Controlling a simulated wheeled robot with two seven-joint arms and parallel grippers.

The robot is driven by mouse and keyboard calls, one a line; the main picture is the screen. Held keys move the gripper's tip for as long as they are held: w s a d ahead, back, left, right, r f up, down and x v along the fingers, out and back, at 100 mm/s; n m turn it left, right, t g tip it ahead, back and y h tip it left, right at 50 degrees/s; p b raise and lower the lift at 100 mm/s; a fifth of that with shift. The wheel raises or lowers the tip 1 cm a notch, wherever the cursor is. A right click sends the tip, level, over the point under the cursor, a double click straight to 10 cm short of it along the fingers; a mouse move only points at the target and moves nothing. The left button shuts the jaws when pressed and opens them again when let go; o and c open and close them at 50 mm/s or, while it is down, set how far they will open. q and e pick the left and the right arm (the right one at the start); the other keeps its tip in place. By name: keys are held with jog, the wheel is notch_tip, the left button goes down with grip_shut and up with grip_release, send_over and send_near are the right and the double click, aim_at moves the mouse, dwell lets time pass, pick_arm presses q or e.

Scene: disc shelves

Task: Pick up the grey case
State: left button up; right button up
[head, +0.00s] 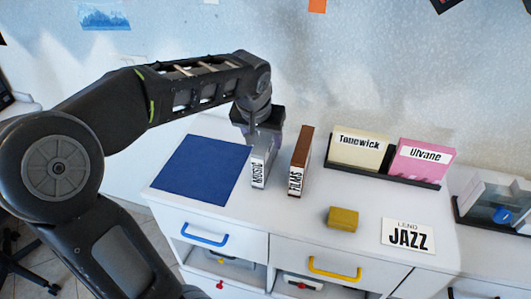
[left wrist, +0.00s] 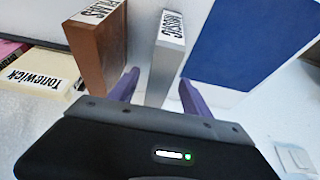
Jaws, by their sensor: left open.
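The grey case (head: 260,167), labelled MUSIC, stands upright on the white cabinet top between the blue mat and the brown case. My left gripper (head: 265,138) is open, pointing down at the back end of the grey case. In the left wrist view, the grey case (left wrist: 166,62) appears between the two purple fingers of my left gripper (left wrist: 160,90), with a gap on each side. I cannot tell how far down the fingers reach along it. My right gripper is in neither view.
The brown FILMS case (head: 301,160) stands close on the right. The blue mat (head: 201,169) lies on the left. A black rack (head: 378,174) holds the Tonewick and Ulvane cases behind. A yellow block (head: 343,219) and a JAZZ card (head: 407,236) lie near the front.

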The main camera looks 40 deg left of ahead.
pick_arm(q)
jog(key=x, duration=0.4)
jog(key=shift+f, duration=0.3)
dwell(0.8)
jog(key=shift+c, duration=0.3)
grip_shut()
dwell(0.5)
